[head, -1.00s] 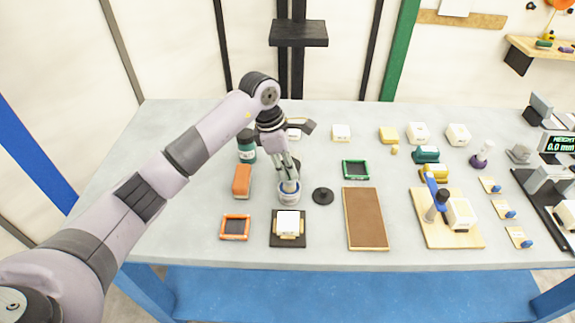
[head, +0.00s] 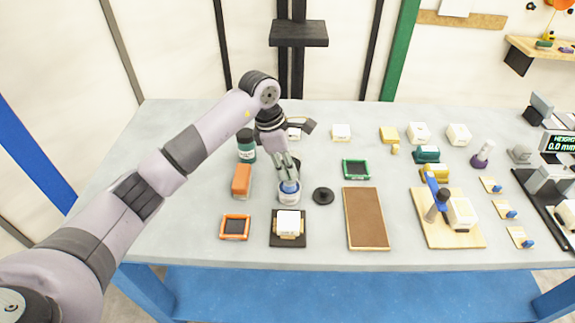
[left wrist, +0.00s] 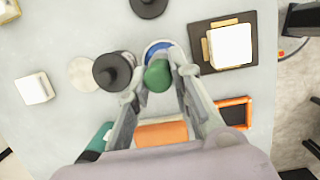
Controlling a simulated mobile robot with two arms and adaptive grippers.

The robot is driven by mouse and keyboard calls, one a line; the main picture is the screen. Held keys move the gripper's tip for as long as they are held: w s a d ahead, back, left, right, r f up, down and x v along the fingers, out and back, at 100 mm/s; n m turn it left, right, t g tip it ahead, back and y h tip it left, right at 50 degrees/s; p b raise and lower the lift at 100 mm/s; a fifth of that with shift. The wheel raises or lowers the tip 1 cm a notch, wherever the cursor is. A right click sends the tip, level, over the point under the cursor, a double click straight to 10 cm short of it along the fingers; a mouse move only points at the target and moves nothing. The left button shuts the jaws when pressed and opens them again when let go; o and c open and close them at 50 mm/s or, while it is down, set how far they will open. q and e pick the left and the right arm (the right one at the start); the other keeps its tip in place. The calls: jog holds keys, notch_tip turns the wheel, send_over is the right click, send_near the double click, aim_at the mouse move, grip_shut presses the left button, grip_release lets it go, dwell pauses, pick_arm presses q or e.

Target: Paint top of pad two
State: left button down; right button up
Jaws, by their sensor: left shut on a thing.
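My left gripper (head: 288,174) is shut on a small green-ended tool (left wrist: 157,75), upright over a small jar (head: 289,197). Blue shows at the jar's mouth, and its blue rim shows in the left wrist view (left wrist: 160,48). Whether the tool's lower end is inside the jar or just above it, I cannot tell. A white pad (head: 288,222) lies on a black plate (head: 288,242) in front of the jar, between tan clamps; it also shows in the left wrist view (left wrist: 230,46). I see no number on it. My right gripper is out of view.
A black disc (head: 323,196) lies right of the jar. A brown board (head: 365,219) and green frame (head: 356,169) lie right. Several pale blocks stand at the back.

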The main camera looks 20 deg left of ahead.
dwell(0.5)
pick_arm(q)
jog(key=shift+p+v, duration=0.5)
jog(key=shift+v, duration=0.3)
jog(key=shift+d+r+p, duration=0.15)
jog(key=shift+r+p, duration=1.05)
jog(key=shift+r, duration=1.5)
